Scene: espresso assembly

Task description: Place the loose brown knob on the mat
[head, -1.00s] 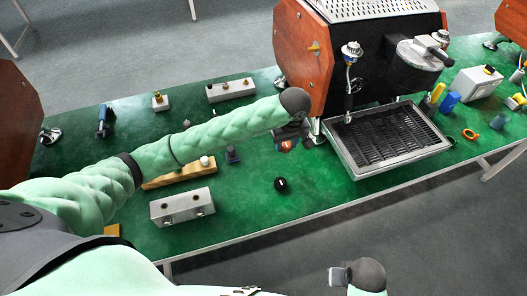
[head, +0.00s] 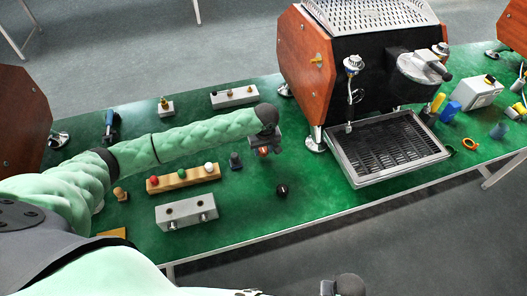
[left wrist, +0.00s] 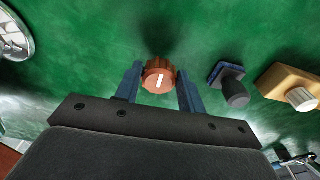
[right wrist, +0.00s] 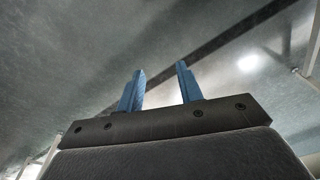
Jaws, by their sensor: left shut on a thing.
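The loose brown knob (left wrist: 159,78), ribbed with a white mark on its face, is between the blue fingers of my left gripper (left wrist: 160,88), which is shut on it. In the head view the knob (head: 263,151) shows as a small orange-brown spot under my left gripper (head: 266,148). The green mat (head: 325,196) covers the table top and lies below the knob. A dark shadow shows beside the knob on the mat; I cannot tell whether they touch. My right gripper (right wrist: 160,88) is open and empty, low in front of the table (head: 328,288).
A black round knob (head: 282,190) is nearby on the mat. A dark tamper-like piece (head: 235,161), a wooden block with coloured knobs (head: 183,178) and a grey block (head: 186,212) stand left. The espresso machine's drip tray (head: 390,150) is right. Mat in front is clear.

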